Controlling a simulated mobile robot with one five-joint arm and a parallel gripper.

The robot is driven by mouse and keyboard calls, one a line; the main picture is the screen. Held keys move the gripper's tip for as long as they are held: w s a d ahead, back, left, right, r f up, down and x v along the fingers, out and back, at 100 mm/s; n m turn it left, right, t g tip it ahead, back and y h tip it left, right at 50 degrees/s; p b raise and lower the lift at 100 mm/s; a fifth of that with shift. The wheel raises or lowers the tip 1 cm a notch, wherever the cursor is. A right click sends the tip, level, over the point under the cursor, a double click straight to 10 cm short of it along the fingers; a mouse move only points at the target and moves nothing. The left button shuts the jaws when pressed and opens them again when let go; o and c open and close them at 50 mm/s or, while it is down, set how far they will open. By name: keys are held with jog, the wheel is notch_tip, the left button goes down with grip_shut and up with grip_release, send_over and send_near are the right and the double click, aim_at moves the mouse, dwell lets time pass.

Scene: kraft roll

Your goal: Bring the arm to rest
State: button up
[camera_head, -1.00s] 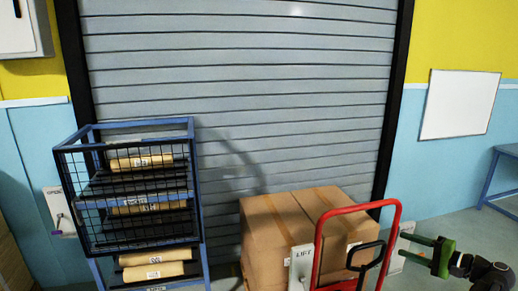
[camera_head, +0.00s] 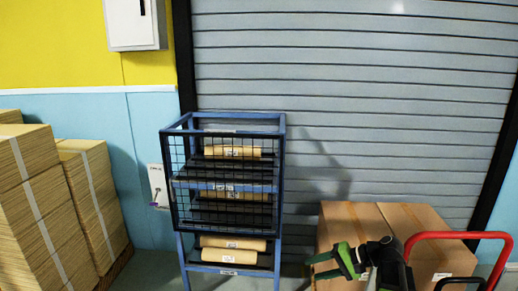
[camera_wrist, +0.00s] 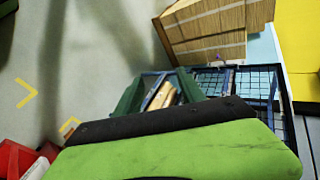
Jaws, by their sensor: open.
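My gripper (camera_head: 325,266) shows at the lower middle of the head view, with green fingers pointing left. Its fingers are apart and I see nothing between them. It is in front of the left side of a large cardboard box (camera_head: 343,222), and to the right of the blue rack's lower shelf. In the wrist view the gripper's green and black body (camera_wrist: 180,150) fills the bottom, and the blue rack (camera_wrist: 258,82) shows beyond it.
A red-handled truck (camera_head: 455,236) stands at the right by the cardboard box. Stacks of flat cardboard (camera_head: 90,195) stand at the left. A grey shutter (camera_head: 400,110) closes the back. Floor is clear between stacks and rack.

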jog(key=s+a+f+n+g+h, duration=0.2)
jog(key=s+a+f, duration=0.15)
jog(key=a, duration=0.35)
jog(key=s+a+f+n+g+h, duration=0.2)
jog(key=a+f, duration=0.2)
jog(key=a, duration=0.3)
jog(key=s+d+f+n+h, duration=0.1)
jog(key=s+d+f+h, duration=0.1)
jog(key=d+h, duration=0.4)
jog(key=shift+s+d+f, duration=0.2)
jog(key=shift+d+f, duration=0.4)
jog(key=shift+d, duration=0.4)
jog(key=shift+a, duration=0.1)
